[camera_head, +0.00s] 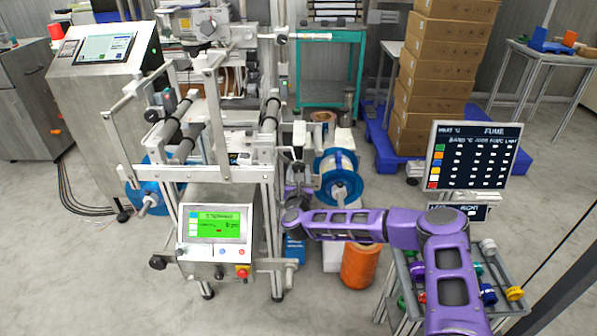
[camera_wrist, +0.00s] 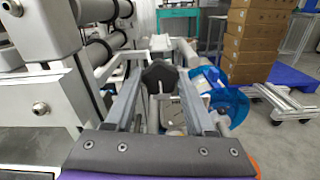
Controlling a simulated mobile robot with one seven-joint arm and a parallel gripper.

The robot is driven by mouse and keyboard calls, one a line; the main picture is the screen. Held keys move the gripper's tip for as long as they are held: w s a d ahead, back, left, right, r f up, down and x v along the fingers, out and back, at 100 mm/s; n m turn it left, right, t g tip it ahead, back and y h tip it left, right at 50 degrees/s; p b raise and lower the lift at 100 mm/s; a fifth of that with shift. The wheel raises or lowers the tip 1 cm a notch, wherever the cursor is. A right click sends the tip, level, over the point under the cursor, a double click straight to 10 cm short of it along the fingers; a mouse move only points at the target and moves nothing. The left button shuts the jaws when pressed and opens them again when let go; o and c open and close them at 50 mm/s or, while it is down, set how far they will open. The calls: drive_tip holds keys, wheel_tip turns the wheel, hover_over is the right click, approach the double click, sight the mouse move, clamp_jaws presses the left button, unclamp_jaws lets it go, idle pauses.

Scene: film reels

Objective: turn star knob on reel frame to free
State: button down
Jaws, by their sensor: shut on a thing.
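The star knob (camera_wrist: 159,74) is a dark, lobed knob in the upper middle of the wrist view. My gripper (camera_wrist: 160,82) has its two grey fingers on either side of the knob and is shut on it. In the head view my purple arm reaches in from the lower right to the reel frame (camera_head: 225,174). The knob cannot be made out there, and the gripper end is hard to tell among the frame parts. A blue-flanged reel (camera_head: 338,176) sits just right of it; its blue flange also shows in the wrist view (camera_wrist: 231,107).
A control box with a green screen (camera_head: 219,223) stands at the frame's front. An orange reel (camera_head: 360,265) is on the floor below my arm. A cart with coloured items (camera_head: 487,293) and a dark sign board (camera_head: 474,155) are at right. Stacked cartons (camera_head: 431,90) stand behind.

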drive_tip(key=n, duration=0.5)
drive_tip(key=shift+n, duration=0.4)
drive_tip(key=n, duration=2.1)
drive_tip(key=shift+f+n, duration=0.1)
drive_tip(key=shift+n, duration=0.2)
drive_tip(key=n, duration=0.3)
drive_tip(key=shift+n, duration=2.4)
